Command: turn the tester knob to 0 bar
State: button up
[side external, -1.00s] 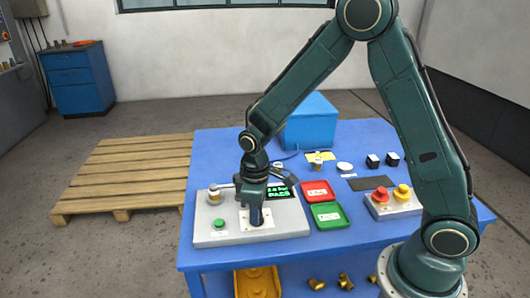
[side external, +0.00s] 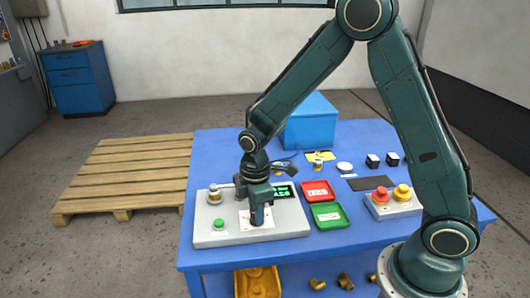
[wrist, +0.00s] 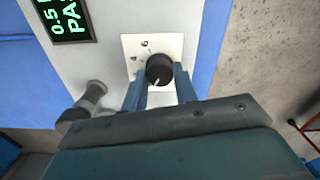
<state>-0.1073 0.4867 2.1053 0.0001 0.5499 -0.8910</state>
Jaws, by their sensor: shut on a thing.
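The tester is a grey box (side external: 225,237) at the front left of the blue table. My gripper (side external: 257,217) points down over the plate. In the wrist view my gripper (wrist: 160,84) has its two blue fingers on either side of the knob, shut on it. The display (wrist: 62,16) shows green text, partly cut off, starting "0.5" and "PA".
A valve (side external: 214,196) stands at the box's left, with a green button (side external: 219,224) in front. Red (side external: 317,187) and green (side external: 326,212) trays lie to the right. A box with red and yellow buttons (side external: 394,206) stands further right.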

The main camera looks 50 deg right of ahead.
jog(key=o, duration=1)
jog(key=shift+c, duration=0.2)
jog(key=shift+r, duration=0.15)
notch_tip(320, 180, up, 14)
jog(key=shift+f, duration=0.2)
